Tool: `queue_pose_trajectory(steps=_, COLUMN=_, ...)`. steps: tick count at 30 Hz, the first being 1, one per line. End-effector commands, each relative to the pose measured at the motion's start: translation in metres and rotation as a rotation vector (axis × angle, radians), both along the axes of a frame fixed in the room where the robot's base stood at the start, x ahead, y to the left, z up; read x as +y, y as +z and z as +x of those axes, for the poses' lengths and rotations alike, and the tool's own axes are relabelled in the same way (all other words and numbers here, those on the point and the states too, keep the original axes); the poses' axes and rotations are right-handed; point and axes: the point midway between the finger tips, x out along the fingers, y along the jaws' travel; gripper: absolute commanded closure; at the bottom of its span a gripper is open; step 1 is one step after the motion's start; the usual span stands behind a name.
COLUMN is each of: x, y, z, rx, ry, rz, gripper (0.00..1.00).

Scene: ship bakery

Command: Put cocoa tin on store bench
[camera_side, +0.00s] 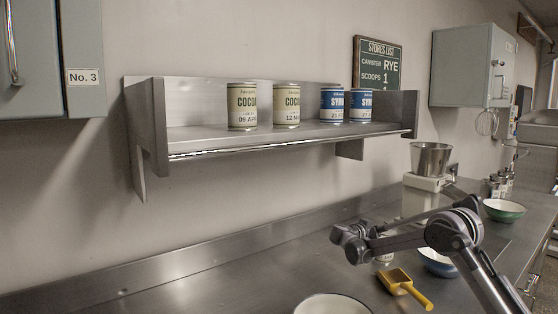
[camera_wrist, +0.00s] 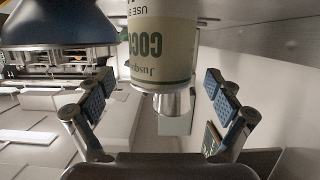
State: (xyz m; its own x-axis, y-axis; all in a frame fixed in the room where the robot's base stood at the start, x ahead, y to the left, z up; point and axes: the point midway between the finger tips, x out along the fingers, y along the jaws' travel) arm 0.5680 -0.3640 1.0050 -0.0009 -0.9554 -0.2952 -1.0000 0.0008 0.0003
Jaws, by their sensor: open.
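A cocoa tin (camera_wrist: 160,50) with a cream and green label shows large and upside down in the wrist view, its base end cut off by the top edge. My gripper (camera_wrist: 159,88) is open, with one finger on each side of the picture and clear gaps to the tin between them. In the side view my gripper (camera_side: 372,240) is low over the steel store bench (camera_side: 225,277). A small pale part of a tin (camera_side: 385,258) shows there, mostly hidden by my gripper. Two more cocoa tins, a left one (camera_side: 242,107) and a right one (camera_side: 287,105), stand on the wall shelf.
Two blue tins (camera_side: 332,105) stand on the shelf (camera_side: 200,134). A blue bowl (camera_side: 437,264) is close beside the work, also large in the wrist view (camera_wrist: 58,25). A yellow scoop (camera_side: 405,287) and a pale bowl (camera_side: 332,304) are nearer. The left bench is clear.

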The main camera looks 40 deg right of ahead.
Motion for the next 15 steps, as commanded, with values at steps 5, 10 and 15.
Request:
queue_pose_trajectory(steps=5, x=-0.024, y=-0.005, z=0.0, rx=-0.001, ry=-0.001, rz=0.001, gripper=0.08)
queue_pose_trajectory(steps=10, x=-0.026, y=-0.006, z=0.001, rx=-0.001, ry=0.002, rz=0.001, gripper=0.08)
queue_pose_trajectory(steps=15, x=-0.026, y=-0.006, z=0.001, rx=0.0, ry=0.001, rz=0.001, gripper=0.31)
